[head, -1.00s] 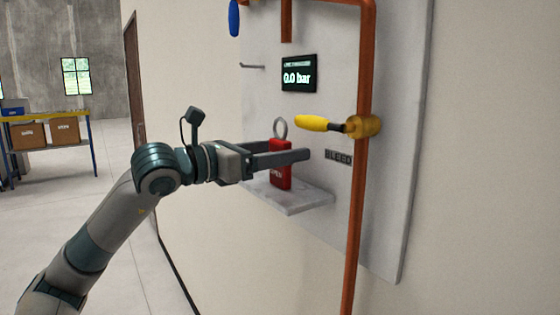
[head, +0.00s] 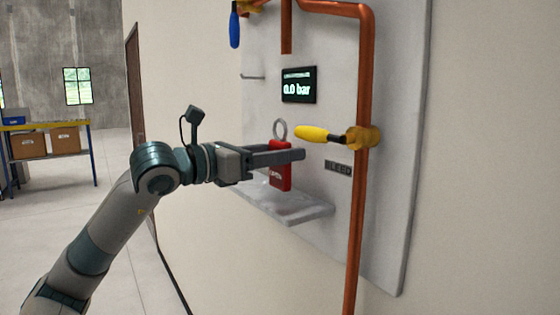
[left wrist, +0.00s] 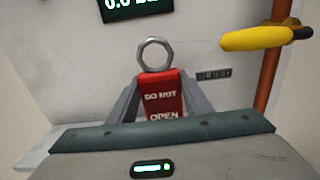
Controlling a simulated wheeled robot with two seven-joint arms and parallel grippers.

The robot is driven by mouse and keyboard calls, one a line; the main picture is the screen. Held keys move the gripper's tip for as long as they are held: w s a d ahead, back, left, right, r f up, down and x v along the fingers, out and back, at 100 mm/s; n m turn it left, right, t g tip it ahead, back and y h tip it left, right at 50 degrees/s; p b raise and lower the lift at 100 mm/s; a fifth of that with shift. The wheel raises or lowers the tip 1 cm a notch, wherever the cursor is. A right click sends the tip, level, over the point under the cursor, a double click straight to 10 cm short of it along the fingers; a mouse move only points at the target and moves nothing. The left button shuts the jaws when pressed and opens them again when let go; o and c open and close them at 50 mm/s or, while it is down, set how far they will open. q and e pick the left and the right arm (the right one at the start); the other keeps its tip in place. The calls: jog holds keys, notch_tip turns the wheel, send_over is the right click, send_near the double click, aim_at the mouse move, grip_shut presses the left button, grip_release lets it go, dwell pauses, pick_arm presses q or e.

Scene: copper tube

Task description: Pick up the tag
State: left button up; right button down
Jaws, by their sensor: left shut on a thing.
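The red tag (head: 280,178) with a metal ring on top is upright in the head view, in front of the grey panel. It also shows in the left wrist view (left wrist: 162,96), with the words "DO NOT OPEN" facing the camera. My left gripper (head: 282,157) is shut on the tag, with a finger on each side of it. The tag appears a little above the small grey shelf (head: 310,212). My right gripper is not in view.
A yellow-handled valve (head: 325,134) on a vertical copper pipe (head: 359,220) is just right of the tag. A blue handle (head: 235,30), a small hook (head: 252,77) and a "0.0 bar" display (head: 299,85) are above. A table with boxes (head: 45,127) stands far left.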

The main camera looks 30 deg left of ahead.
pick_arm(q)
jog(key=shift+r, duration=4.05)
jog(key=shift+d, duration=0.1)
